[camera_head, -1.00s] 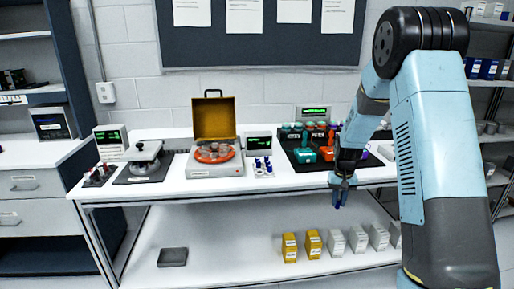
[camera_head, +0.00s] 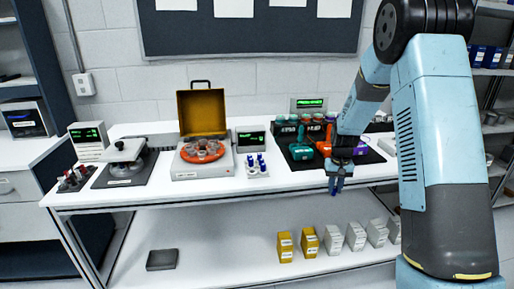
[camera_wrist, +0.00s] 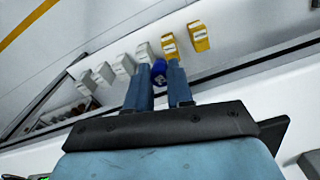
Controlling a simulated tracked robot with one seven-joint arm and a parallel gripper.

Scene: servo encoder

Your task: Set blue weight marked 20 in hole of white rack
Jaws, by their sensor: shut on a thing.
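My gripper (camera_head: 338,188) hangs at the front edge of the bench, right of the white rack. It is shut on a blue weight (camera_wrist: 159,70), which shows between the two fingers in the wrist view. The mark on the weight is not readable. The white rack (camera_head: 258,174) stands on the bench and holds several blue-topped pieces. Its holes are too small to make out. My gripper and the held weight are apart from the rack.
An orange round device with an open yellow lid (camera_head: 202,115) stands left of the rack, with a small display (camera_head: 251,141) behind the rack. Teal and orange tools lie on a dark mat (camera_head: 368,157) at right. Yellow boxes (camera_wrist: 199,36) stand on the lower shelf.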

